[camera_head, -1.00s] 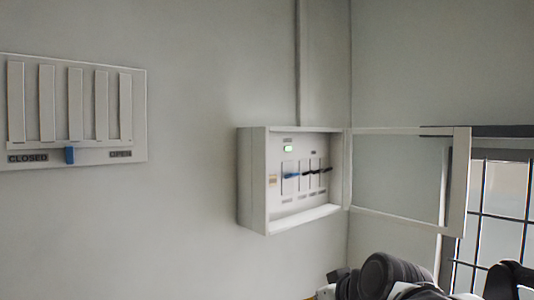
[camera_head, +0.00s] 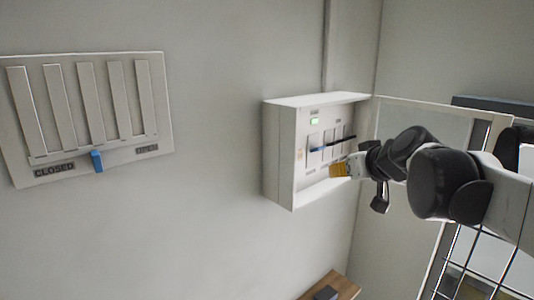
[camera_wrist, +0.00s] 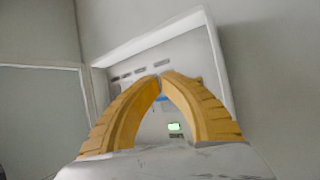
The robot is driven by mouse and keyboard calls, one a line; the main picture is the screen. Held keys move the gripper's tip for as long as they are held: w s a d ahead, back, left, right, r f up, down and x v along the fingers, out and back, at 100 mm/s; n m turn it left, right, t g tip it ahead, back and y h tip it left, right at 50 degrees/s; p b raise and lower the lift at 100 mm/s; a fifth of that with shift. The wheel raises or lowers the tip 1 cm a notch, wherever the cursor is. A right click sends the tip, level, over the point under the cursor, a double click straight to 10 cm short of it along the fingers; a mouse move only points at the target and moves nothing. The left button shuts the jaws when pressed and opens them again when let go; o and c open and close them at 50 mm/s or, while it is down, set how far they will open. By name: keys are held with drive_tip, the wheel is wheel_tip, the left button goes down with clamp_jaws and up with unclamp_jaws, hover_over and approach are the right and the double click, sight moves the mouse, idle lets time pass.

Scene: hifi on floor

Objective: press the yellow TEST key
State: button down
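A small yellowish-tan patch (camera_head: 299,155), likely the TEST key, is on the left part of the panel inside the open white wall box (camera_head: 279,165). Its lettering is too small to read. My gripper (camera_head: 334,170) has yellow fingers and is in front of the box's lower right part, to the right of and below the patch. In the wrist view the fingers (camera_wrist: 161,76) arch together and their tips meet, with nothing seen between them. The panel appears upside down there, with its green display (camera_wrist: 174,127) low. I cannot make out the key there; the fingers hide much of the panel.
The panel has a blue lever (camera_head: 317,149) and dark levers beside it. The box's framed door (camera_head: 425,105) stands open to the right, behind my arm. A slotted board (camera_head: 110,151) with a blue slider (camera_head: 97,162) hangs at left. A wooden surface (camera_head: 343,287) is below.

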sight(301, 162)
drive_tip(key=shift+w+a+b, duration=0.15)
drive_tip(key=shift+w+a, duration=0.75)
drive_tip(key=shift+w, duration=0.3)
drive_tip(key=shift+w+a+b, duration=0.15)
drive_tip(key=shift+w+a, duration=0.7)
drive_tip(key=shift+w, duration=0.35)
drive_tip(key=shift+w+a+b, duration=0.15)
drive_tip(key=shift+w+a, duration=0.75)
drive_tip(key=shift+w, duration=0.3)
drive_tip(key=shift+a, duration=0.1)
drive_tip(key=shift+w+a, duration=0.15)
drive_tip(key=shift+w, duration=0.2)
drive_tip(key=shift+w+a, duration=0.25)
drive_tip(key=shift+d, duration=0.1)
drive_tip(key=shift+s+d, duration=0.4)
drive_tip(key=shift+s, duration=0.25)
drive_tip(key=shift+s+d, duration=0.75)
drive_tip(key=shift+s, duration=0.25)
drive_tip(key=shift+s+d, duration=0.75)
drive_tip(key=shift+s, duration=0.25)
